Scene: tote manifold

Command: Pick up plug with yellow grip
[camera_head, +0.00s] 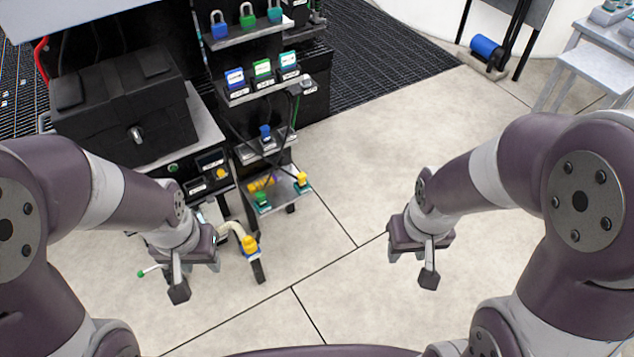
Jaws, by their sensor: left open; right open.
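Several small yellow parts show, and I cannot tell for sure which is the plug with yellow grip. One yellow piece (250,243) with a blue base sits at the end of a pale curved hose, just right of my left gripper. Another yellow-topped piece (301,180) stands at the right end of the low metal shelf (284,190). My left gripper (196,276) is open and empty, pointing down in front of the cart. My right gripper (412,264) is open and empty over bare floor, well right of the shelf.
The low shelf also holds a green-topped piece (262,198). A blue-topped piece (265,131) stands on the shelf above. Coloured padlocks (247,16) and labelled boxes (262,69) fill higher shelves. A black case (125,105) stands at left. Floor at centre right is clear.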

